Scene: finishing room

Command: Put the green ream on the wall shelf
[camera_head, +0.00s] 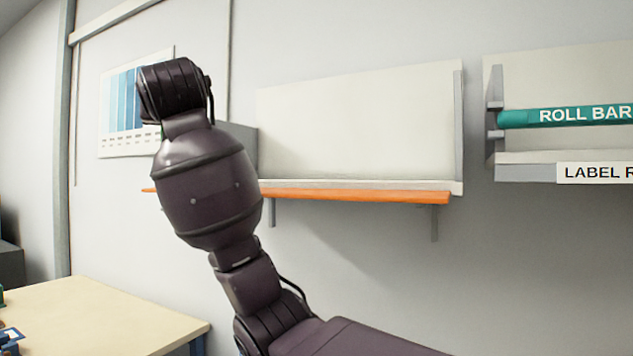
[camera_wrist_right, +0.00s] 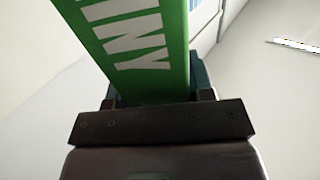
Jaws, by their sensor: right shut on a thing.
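The green ream (camera_wrist_right: 135,40), with white letters on it, is in my right gripper (camera_wrist_right: 157,92) in the right wrist view. The two fingers are shut on its sides. In the head view my right arm rises from the bottom in front of the wall shelf (camera_head: 375,186); its gripper and the ream are hidden there behind the wrist. The wall shelf has an orange front edge and a pale back panel. The part of its board that I see is bare; its left end is mostly covered by my arm. My left gripper is not in view.
A second shelf (camera_head: 527,172) at the right carries a teal roll bar (camera_head: 565,116) and a label. A pale table (camera_head: 95,318) stands at the lower left with small items at its edge. A blue chart (camera_head: 117,112) hangs on the wall at the left.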

